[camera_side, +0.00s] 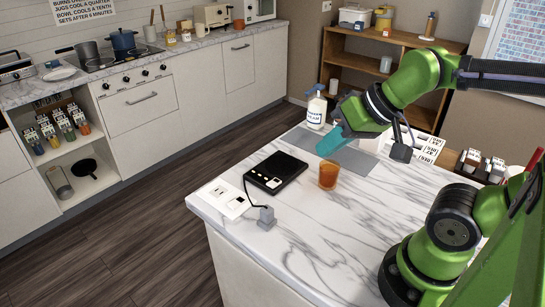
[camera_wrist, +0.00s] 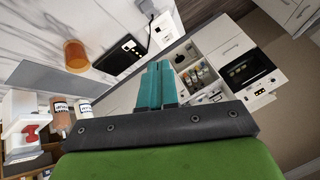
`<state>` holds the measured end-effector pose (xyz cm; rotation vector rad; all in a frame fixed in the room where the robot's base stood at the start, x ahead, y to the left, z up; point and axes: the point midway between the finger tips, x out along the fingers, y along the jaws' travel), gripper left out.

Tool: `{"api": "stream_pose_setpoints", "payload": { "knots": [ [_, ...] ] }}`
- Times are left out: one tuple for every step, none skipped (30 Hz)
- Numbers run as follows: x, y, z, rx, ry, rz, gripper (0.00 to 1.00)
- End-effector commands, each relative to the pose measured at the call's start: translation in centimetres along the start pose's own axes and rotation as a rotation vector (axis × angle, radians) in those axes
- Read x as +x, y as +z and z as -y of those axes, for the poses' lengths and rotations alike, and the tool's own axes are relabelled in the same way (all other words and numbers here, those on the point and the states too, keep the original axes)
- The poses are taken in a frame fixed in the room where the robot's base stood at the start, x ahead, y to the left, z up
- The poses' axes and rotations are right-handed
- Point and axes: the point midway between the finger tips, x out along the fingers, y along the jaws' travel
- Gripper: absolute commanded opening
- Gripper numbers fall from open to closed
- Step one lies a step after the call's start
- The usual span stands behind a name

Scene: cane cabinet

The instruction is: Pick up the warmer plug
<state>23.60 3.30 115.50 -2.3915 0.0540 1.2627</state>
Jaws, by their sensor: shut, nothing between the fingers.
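The warmer plug (camera_side: 265,217) is a small grey block on the marble counter, near its front edge. A dark cord runs from it to the flat black warmer (camera_side: 275,172). The plug also shows at the top edge of the wrist view (camera_wrist: 146,6), partly cut off, and the warmer (camera_wrist: 120,54) lies below it. A white socket plate (camera_side: 225,198) lies beside the plug, to its left. My gripper (camera_side: 325,147) has teal fingers, shut and empty, raised above the counter behind the warmer, well apart from the plug. The shut fingers also show in the wrist view (camera_wrist: 158,70).
An amber cup (camera_side: 328,175) stands right of the warmer. A white spray bottle (camera_side: 316,108) stands behind my gripper, by a grey mat (camera_side: 359,160). Bare marble (camera_side: 310,235) lies right of the plug. The counter's front edge is close to the plug.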

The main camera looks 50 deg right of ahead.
Motion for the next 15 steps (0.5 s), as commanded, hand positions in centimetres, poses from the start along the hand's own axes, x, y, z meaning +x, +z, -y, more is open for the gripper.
{"api": "stream_pose_setpoints", "payload": {
  "knots": [
    [0.0, 0.0, 0.0, 0.0, 0.0, 0.0, 0.0],
    [0.0, 0.0, 0.0, 0.0, 0.0, 0.0, 0.0],
    [0.0, 0.0, 0.0, 0.0, 0.0, 0.0, 0.0],
    [0.0, 0.0, 0.0, 0.0, 0.0, 0.0, 0.0],
    [0.0, 0.0, 0.0, 0.0, 0.0, 0.0, 0.0],
    [0.0, 0.0, 0.0, 0.0, 0.0, 0.0, 0.0],
    [0.0, 0.0, 0.0, 0.0, 0.0, 0.0, 0.0],
    [0.0, 0.0, 0.0, 0.0, 0.0, 0.0, 0.0],
    [0.0, 0.0, 0.0, 0.0, 0.0, 0.0, 0.0],
    [0.0, 0.0, 0.0, 0.0, 0.0, 0.0, 0.0],
    [0.0, 0.0, 0.0, 0.0, 0.0, 0.0, 0.0],
    [0.0, 0.0, 0.0, 0.0, 0.0, 0.0, 0.0],
    [0.0, 0.0, 0.0, 0.0, 0.0, 0.0, 0.0],
    [0.0, 0.0, 0.0, 0.0, 0.0, 0.0, 0.0],
    [0.0, 0.0, 0.0, 0.0, 0.0, 0.0, 0.03]
  ]
}}
